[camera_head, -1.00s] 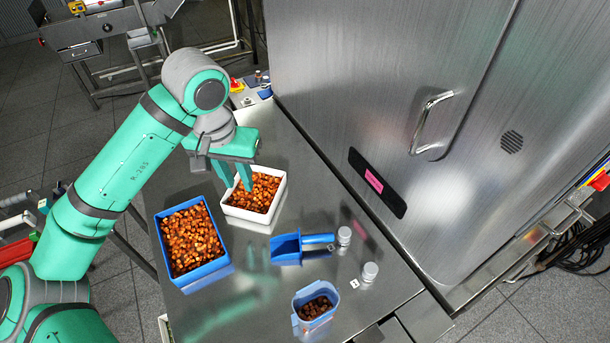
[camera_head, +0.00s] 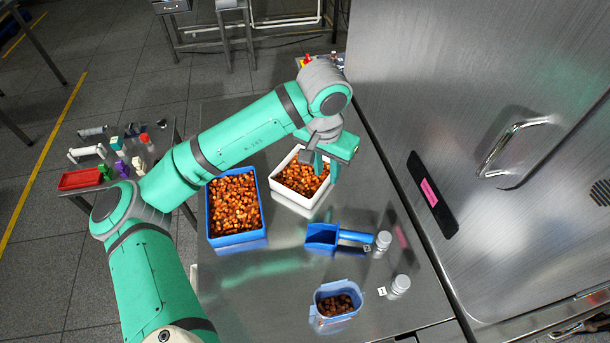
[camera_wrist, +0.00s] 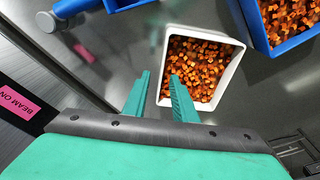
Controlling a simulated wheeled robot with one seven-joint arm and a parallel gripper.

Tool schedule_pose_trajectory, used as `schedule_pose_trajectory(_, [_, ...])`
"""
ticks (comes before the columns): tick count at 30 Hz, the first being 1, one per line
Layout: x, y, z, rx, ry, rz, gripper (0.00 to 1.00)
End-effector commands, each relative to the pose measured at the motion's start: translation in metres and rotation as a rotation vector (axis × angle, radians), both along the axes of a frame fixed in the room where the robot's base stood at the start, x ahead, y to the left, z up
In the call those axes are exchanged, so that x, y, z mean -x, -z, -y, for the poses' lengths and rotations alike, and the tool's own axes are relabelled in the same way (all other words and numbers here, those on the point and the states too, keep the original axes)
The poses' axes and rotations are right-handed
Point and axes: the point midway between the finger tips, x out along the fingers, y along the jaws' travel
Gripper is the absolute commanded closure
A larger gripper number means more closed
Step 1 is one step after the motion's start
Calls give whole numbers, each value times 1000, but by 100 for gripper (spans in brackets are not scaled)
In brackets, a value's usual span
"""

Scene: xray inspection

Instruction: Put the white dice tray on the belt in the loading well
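The white dice tray (camera_head: 294,198), full of orange-brown cubes, stands on the steel table. It also shows in the wrist view (camera_wrist: 205,34). My gripper (camera_head: 325,170) is over the tray's right side in the head view, pointing down. In the wrist view my gripper (camera_wrist: 158,92) has its two fingers clearly apart with nothing clamped; one finger overlaps the tray's inside and the other lies outside its near side wall. I cannot tell whether either touches the tray. I cannot make out the belt or loading well in these views.
A blue tray of similar cubes (camera_head: 210,215) stands close left of the white tray. A blue scoop (camera_head: 322,238), two white-capped jars (camera_head: 383,241) and a light-blue tub of dark pieces (camera_head: 316,318) stand nearer. A steel cabinet (camera_head: 450,90) borders the table's right side.

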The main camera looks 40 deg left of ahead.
Motion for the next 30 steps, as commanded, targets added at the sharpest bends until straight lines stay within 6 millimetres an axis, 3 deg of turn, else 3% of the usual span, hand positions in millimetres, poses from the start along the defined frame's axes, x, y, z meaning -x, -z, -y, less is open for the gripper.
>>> schedule_pose_trajectory(6, [-2,27,-4,0,-8,0,75])
schedule_pose_trajectory(15, [-4,33,-3,-1,-6,0,75])
schedule_pose_trajectory(16, [-4,33,-3,-1,-6,0,77])
schedule_pose_trajectory(19, [-4,33,-2,0,-5,0,100])
schedule_pose_trajectory(30, [-5,31,-2,-1,-3,1,100])
